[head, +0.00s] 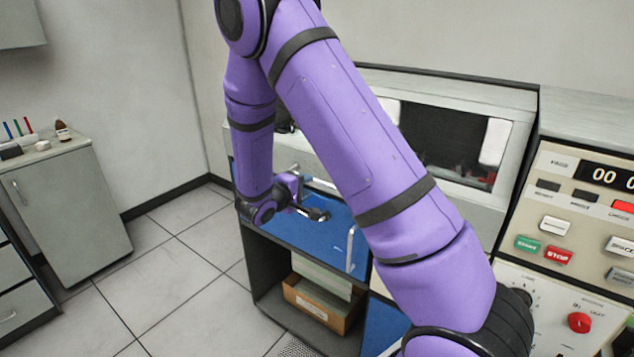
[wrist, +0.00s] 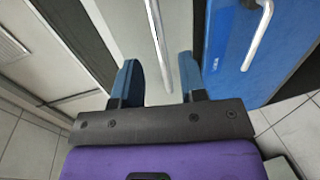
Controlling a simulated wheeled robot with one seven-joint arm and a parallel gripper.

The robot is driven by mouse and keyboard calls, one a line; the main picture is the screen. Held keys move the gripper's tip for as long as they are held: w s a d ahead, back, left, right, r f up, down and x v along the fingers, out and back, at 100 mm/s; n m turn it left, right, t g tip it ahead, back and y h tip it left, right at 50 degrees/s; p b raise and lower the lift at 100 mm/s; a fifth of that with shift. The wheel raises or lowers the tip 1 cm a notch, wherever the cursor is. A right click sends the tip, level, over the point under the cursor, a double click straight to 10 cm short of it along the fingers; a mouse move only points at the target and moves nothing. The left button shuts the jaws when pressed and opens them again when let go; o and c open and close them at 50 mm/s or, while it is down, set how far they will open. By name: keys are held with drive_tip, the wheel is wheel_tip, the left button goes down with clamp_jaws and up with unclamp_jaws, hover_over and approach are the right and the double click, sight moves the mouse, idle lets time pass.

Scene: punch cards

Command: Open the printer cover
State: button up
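The printer cover appears to be the light grey panel with a dark window (head: 452,138) on the machine; it looks closed, and my arm hides part of it. In the wrist view a long silver bar handle (wrist: 158,42) runs along a pale panel (wrist: 122,28). My gripper (wrist: 160,80) is open, with one blue-grey finger on each side of the bar's near end; I cannot tell whether they touch it. In the head view my gripper (head: 316,213) is small, in front of the machine above the blue panel.
A blue panel (head: 330,232) with a pale handle (head: 351,249) sits below the window; this panel also shows in the wrist view (wrist: 226,50). An open shelf holds a cardboard box (head: 318,306). A control console (head: 560,210) stands at right. Tiled floor (head: 190,290) is clear at left.

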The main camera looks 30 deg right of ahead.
sight(316, 181)
drive_tip(key=shift+x, duration=3.05)
clamp_jaws()
